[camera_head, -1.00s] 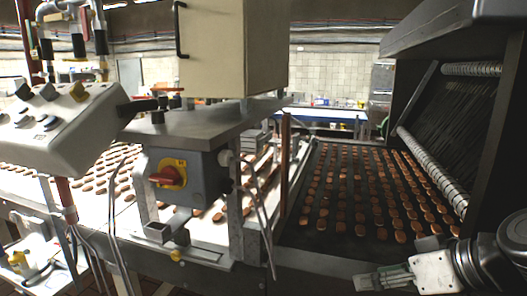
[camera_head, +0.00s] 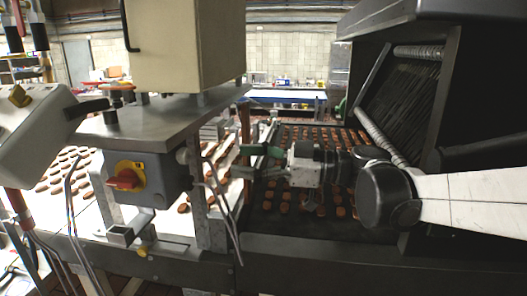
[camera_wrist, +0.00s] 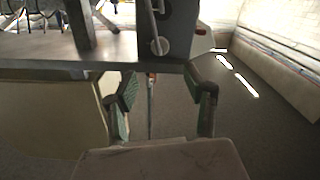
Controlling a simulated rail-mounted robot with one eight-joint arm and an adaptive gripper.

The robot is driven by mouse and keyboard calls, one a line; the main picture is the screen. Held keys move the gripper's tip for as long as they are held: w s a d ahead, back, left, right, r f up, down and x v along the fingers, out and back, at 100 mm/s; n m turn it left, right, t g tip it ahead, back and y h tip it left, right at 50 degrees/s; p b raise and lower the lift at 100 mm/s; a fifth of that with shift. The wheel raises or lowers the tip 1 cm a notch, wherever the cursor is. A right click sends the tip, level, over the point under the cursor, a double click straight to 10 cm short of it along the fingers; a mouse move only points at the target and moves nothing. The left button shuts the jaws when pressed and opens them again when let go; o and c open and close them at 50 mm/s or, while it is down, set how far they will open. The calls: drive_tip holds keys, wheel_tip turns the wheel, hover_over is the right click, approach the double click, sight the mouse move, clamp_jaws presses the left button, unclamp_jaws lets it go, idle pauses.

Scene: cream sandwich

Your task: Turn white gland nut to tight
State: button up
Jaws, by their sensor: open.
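The white gland nut (camera_head: 183,156) is on the right side of the grey switch box (camera_head: 155,188), which has a red and yellow rotary switch (camera_head: 126,179). A cable hangs below the nut. My gripper (camera_head: 252,160) is to the right of the nut, apart from it, pointing left over the biscuit belt. In the wrist view, my gripper (camera_wrist: 160,76) is open and empty, with green pads on both fingers. A pale round part, apparently the nut (camera_wrist: 158,46), shows between and beyond the fingertips, on the dark box. Its tightness cannot be told.
A metal shelf (camera_head: 150,121) with a cream cabinet (camera_head: 185,45) stands above the switch box. Metal posts and hanging cables are between box and gripper. The dark biscuit belt (camera_head: 270,222) lies below my arm; a dark machine hood (camera_head: 440,25) is at right.

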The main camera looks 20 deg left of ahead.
sight(189, 156)
drive_tip(key=a, duration=0.4)
drive_tip(key=s+a+p, duration=0.1)
drive_tip(key=a, duration=0.2)
drive_tip(key=s+a, duration=0.1)
drive_tip(key=a, duration=0.3)
drive_tip(key=shift+a+p, duration=0.3)
drive_tip(key=c, duration=1.1)
